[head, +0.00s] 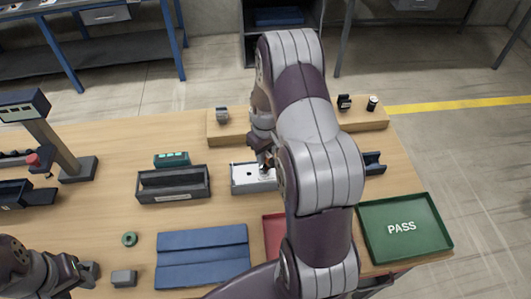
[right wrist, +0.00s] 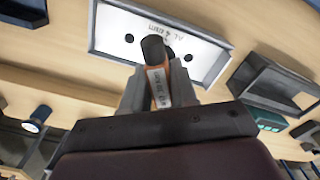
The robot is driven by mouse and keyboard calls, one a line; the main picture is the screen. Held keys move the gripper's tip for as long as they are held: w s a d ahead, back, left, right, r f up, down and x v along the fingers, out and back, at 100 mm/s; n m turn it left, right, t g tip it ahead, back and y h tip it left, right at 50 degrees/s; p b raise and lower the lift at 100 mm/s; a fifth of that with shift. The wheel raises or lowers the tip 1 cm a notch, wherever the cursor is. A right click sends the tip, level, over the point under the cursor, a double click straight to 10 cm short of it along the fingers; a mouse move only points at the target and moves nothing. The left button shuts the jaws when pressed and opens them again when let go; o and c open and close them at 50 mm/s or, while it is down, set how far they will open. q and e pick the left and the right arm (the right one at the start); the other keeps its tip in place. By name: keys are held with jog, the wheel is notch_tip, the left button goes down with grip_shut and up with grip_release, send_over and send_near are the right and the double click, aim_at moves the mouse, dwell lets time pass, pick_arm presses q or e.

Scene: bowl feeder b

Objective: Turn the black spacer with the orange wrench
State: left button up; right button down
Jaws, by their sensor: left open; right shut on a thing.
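My right gripper (right wrist: 158,88) is shut on the orange wrench (right wrist: 152,73), which has a white printed label and a dark, rounded end pointing away from the gripper. In the right wrist view this end overlaps the white plate with two dark holes in the grey-rimmed fixture (right wrist: 95,30); I cannot tell whether it touches. In the head view my right gripper (head: 266,160) is above that fixture (head: 253,187), partly hidden by my arm. I cannot clearly make out the black spacer; the dark end may cover it. My left gripper (head: 88,272) is open at the lower left.
A dark bin (head: 174,196) and a green box (head: 172,159) stand left of the fixture. A blue mat (head: 203,257), a green ring (head: 129,239) and a grey block (head: 124,278) lie in front. A red tray (head: 273,236) and green PASS tray (head: 404,228) are right.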

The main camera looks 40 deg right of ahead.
jog(key=shift+r+m, duration=0.1)
jog(key=shift+m, duration=1)
jog(key=shift+n+p, duration=0.4)
jog(key=shift+p, duration=0.05)
